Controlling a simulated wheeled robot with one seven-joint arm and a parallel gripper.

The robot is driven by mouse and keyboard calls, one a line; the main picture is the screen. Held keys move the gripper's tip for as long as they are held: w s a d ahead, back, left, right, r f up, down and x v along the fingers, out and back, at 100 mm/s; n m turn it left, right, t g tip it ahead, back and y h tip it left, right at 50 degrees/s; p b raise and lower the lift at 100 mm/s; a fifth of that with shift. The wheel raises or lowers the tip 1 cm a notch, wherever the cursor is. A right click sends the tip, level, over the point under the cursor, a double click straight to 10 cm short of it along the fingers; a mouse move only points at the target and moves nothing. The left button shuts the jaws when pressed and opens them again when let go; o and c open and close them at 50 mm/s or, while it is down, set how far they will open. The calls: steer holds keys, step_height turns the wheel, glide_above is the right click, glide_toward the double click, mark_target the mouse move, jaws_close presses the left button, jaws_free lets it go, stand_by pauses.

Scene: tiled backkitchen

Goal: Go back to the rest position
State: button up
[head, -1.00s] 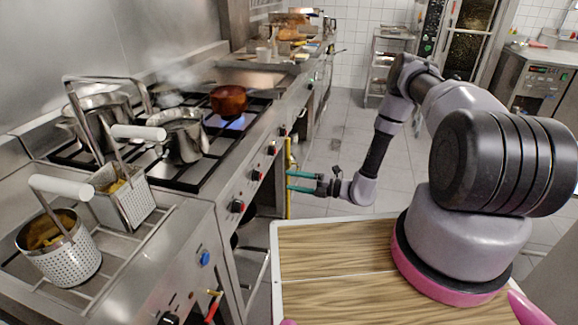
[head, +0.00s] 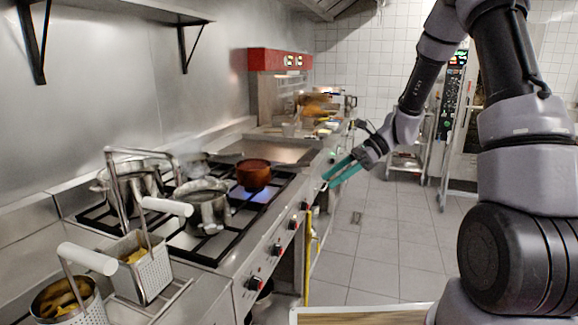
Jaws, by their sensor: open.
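My gripper (head: 334,176) has teal fingers and is in the head view, right of the stove front. Its fingers point left and down, apart and empty, in the air near the edge of the counter. My arm comes down to it from the upper right. Nothing is held, and I cannot tell whether the fingertips touch the counter edge.
The stove front with knobs (head: 273,250) runs along the left. A copper pot (head: 254,174) sits over a blue flame, with a steel pot (head: 204,208) nearer. Fryer baskets (head: 142,268) stand at lower left.

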steer(key=s+d+r+n+t+h, duration=0.4)
steer(key=s+d+r+n, duration=0.2)
steer(key=s+r, duration=0.3)
steer(key=s+d+r+n+t+h, duration=0.5)
steer(key=s+r, duration=0.4)
steer(key=r, duration=0.3)
steer(key=d+n, duration=0.1)
steer(key=n, duration=0.1)
steer(key=shift+s+d+r+n, duration=0.25)
steer(key=shift+s+r+n, duration=0.05)
